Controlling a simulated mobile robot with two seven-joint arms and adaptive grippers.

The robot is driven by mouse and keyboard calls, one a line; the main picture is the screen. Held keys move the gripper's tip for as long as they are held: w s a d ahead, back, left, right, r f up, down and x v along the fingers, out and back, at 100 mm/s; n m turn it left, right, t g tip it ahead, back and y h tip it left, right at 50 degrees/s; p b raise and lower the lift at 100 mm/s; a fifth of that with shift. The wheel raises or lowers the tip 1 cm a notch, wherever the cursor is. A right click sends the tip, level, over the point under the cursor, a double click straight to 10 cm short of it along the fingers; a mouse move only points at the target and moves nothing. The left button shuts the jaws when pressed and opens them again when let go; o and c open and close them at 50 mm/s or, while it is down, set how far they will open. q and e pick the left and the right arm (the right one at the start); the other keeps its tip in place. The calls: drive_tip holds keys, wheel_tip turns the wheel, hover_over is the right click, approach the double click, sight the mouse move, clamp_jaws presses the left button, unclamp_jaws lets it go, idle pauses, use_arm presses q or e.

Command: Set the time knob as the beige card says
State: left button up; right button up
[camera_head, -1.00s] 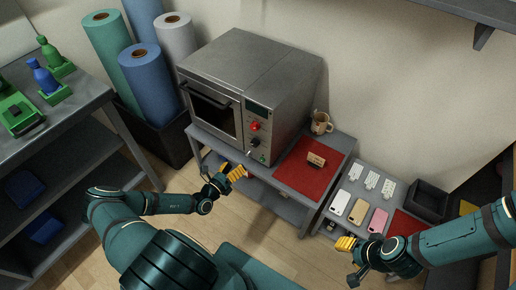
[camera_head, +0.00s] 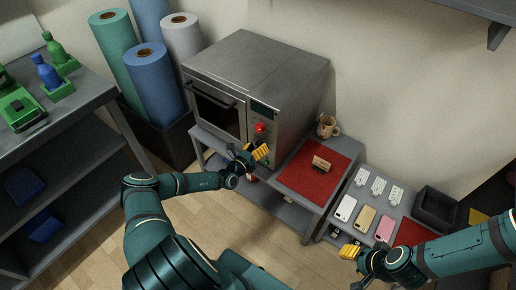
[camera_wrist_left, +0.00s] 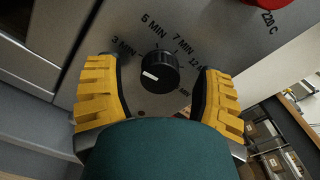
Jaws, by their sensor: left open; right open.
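The time knob (camera_wrist_left: 158,72) is black and round, on the press's grey panel in the left wrist view. Its white mark points to the lower left, short of the 3 MIN label. Labels 3, 5 and 7 MIN show around it; one starting with 12 is partly covered. My left gripper (camera_head: 259,153) is open, its yellow fingers on either side of the knob, with gaps to it. The beige card (camera_head: 321,164) stands on the red mat (camera_head: 309,190); its writing is too small to read. My right gripper (camera_head: 350,252) is open and empty near the phone table.
The press (camera_head: 252,75) has a red knob (camera_head: 260,128) above the time knob. A mug (camera_head: 328,126) stands beside the press. Phones (camera_head: 365,217), white cards and a dark bin (camera_head: 436,203) are on the right table. Fabric rolls (camera_head: 146,75) stand left of the press.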

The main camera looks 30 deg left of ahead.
use_arm(q)
drive_tip(key=shift+w, duration=0.15)
clamp_jaws()
drive_tip(key=shift+r+m+p, duration=0.1)
drive_tip(key=shift+m+p, duration=0.2)
drive_tip(key=shift+p, duration=0.25)
drive_tip(key=m+p, duration=0.4)
drive_tip(key=p, duration=0.1)
drive_tip(key=shift+r, duration=0.1)
drive_tip(key=m+p, duration=0.1)
drive_tip(key=m, duration=0.1)
drive_tip(key=shift+m+p, duration=0.35)
drive_tip(key=shift+m, duration=0.05)
drive_tip(key=shift+m+p, duration=0.65)
drive_tip(key=shift+m, duration=0.55)
drive_tip(key=shift+f, duration=0.2)
